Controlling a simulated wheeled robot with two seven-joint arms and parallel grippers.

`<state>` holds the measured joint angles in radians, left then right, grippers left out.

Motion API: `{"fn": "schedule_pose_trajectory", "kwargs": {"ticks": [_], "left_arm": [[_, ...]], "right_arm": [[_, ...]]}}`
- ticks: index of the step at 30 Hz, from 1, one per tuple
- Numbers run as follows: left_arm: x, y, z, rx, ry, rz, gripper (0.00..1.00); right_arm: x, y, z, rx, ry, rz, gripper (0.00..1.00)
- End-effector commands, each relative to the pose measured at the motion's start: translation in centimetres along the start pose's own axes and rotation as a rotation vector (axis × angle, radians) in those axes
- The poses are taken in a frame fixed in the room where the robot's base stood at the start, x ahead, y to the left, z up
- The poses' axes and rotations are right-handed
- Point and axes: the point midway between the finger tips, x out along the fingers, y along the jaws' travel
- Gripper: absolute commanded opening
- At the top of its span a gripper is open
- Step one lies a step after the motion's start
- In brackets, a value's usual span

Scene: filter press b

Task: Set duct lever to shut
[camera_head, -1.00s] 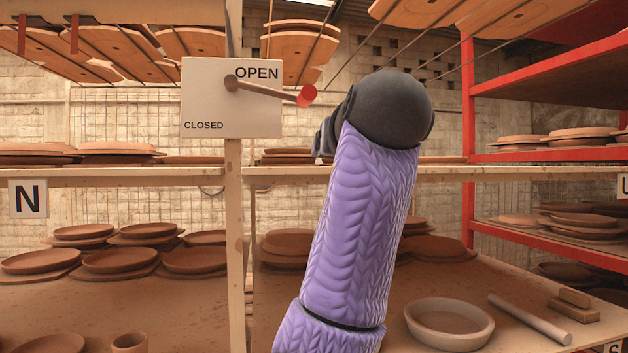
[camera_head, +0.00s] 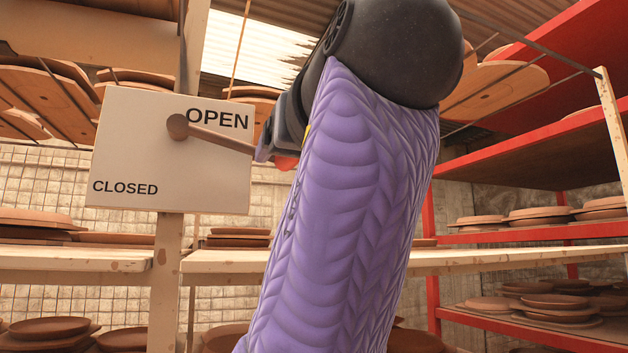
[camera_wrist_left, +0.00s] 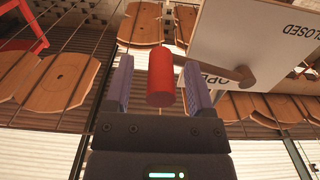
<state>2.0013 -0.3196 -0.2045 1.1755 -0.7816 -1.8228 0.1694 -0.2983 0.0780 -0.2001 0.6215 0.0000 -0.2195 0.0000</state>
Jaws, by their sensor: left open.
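The duct lever (camera_head: 222,140) is a brown rod on a round pivot, mounted on a white panel (camera_head: 130,150) marked OPEN at upper right and CLOSED at lower left. It points right and slightly down, beside the word OPEN. Its red end (camera_head: 287,162) is mostly hidden behind my left gripper (camera_head: 268,150). In the left wrist view the red end (camera_wrist_left: 160,82) lies between the two fingers of my left gripper (camera_wrist_left: 159,90). The fingers are open, with a gap visible on each side of it. My right gripper is not in view.
The panel stands on a wooden post (camera_head: 165,280). Wooden shelves (camera_head: 70,262) with clay plates run behind it. Red shelving (camera_head: 540,237) stands at right. My left arm covers the middle of the head view.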

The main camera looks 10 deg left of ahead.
Motion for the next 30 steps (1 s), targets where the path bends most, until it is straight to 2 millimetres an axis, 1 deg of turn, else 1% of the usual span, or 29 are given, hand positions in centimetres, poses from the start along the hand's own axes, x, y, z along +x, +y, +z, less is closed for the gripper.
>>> {"fn": "schedule_pose_trajectory", "kwargs": {"ticks": [3, 10, 11, 12, 14, 15, 17, 18, 20, 30], "left_arm": [[-0.32, 0.03, -0.02, 0.0, 0.001, 0.0, 0.7], [-0.33, 0.03, -0.03, 0.0, 0.001, 0.0, 0.7], [-0.32, 0.03, -0.03, 0.0, 0.001, 0.001, 0.64], [-0.32, 0.03, -0.03, 0.0, 0.001, 0.001, 0.55], [-0.31, 0.03, -0.03, 0.0, 0.001, 0.0, 0.42], [-0.3, 0.03, -0.03, 0.0, 0.001, 0.0, 0.34], [-0.3, 0.03, -0.02, 0.0, 0.001, 0.001, 0.21], [-0.29, 0.03, -0.02, 0.0, 0.001, 0.0, 0.13], [-0.29, 0.02, -0.02, 0.0, 0.0, 0.0, 0.0], [-0.3, 0.03, -0.02, 0.0, 0.0, 0.001, 0.0]], "right_arm": [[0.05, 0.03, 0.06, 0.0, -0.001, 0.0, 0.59], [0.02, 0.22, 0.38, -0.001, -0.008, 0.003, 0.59], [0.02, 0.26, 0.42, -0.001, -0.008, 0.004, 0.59], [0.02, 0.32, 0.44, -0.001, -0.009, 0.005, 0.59], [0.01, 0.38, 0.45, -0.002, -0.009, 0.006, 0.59], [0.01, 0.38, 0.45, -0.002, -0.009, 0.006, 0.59], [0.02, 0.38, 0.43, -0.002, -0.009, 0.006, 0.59], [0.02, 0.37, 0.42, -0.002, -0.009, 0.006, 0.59], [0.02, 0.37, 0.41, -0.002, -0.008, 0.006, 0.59], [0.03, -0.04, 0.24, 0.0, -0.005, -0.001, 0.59]]}}
